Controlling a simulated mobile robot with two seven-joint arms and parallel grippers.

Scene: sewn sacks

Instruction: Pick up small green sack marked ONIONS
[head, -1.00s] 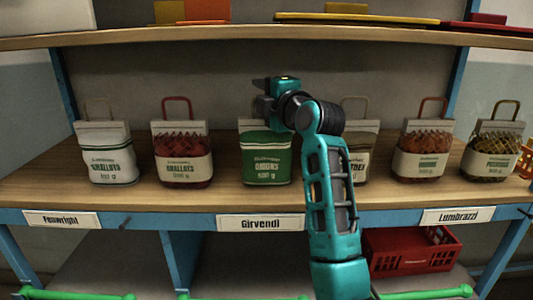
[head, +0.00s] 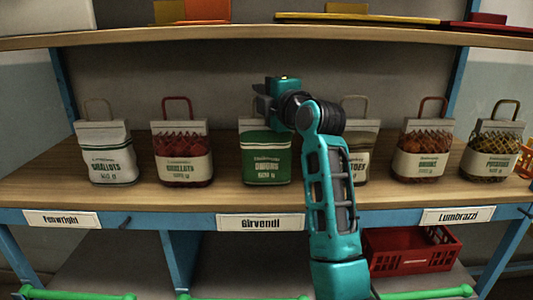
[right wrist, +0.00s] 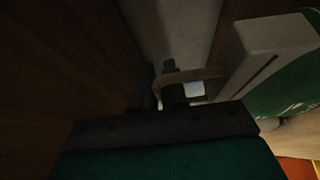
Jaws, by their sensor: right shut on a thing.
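The small green sack marked ONIONS (head: 266,160) stands upright on the wooden shelf, above the Girvendi label. It has a pale top band, which my right gripper partly covers in the head view. My right gripper (head: 260,98) is at the top of this sack, shut on its handle. In the right wrist view, the handle (right wrist: 195,75) runs to the dark fingers (right wrist: 165,85), and the sack's pale top and green side (right wrist: 285,85) lie to the right. The sack's base still appears to rest on the shelf. My left gripper is not in view.
A red sack (head: 182,160) and a white sack (head: 106,160) stand to the left. A partly hidden sack (head: 361,160), an orange-red sack (head: 422,155) and a yellowish sack (head: 491,150) stand to the right. An upper shelf (head: 200,38) runs above. A red crate (head: 410,262) sits below.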

